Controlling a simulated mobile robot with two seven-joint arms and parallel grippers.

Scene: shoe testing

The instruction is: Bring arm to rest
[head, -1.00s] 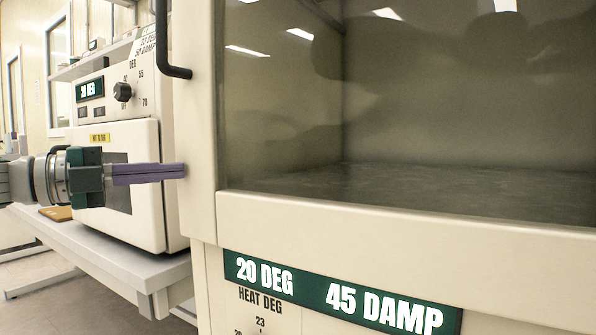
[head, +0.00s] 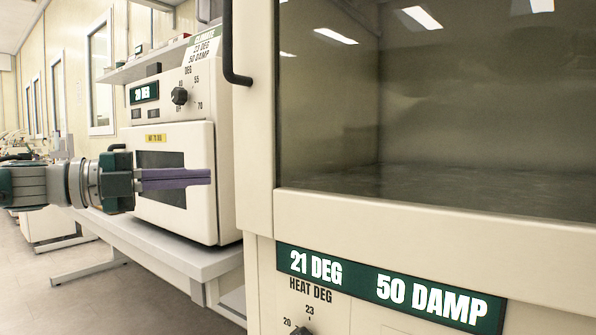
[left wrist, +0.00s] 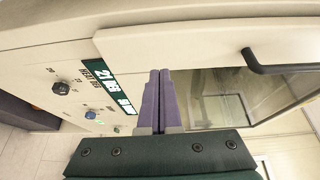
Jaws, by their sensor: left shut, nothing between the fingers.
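My left gripper (head: 210,177) reaches in from the left in the head view, level, with its purple fingers together and empty. It appears in front of the smaller white oven (head: 215,205) and left of the large cabinet (head: 255,120). In the left wrist view the purple fingers (left wrist: 158,85) lie side by side, pointing toward the large cabinet's front, with its glass window and black handle (left wrist: 265,68) beyond. I cannot tell the exact gap to the cabinet. My right gripper is not in view.
The large cabinet's display (head: 385,287) reads 21 DEG and 50 DAMP. A dial (head: 300,331) is below it. A black handle (head: 228,45) sticks out at the cabinet's left edge. A white bench (head: 170,245) carries the oven. Open floor (head: 60,300) lies at the lower left.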

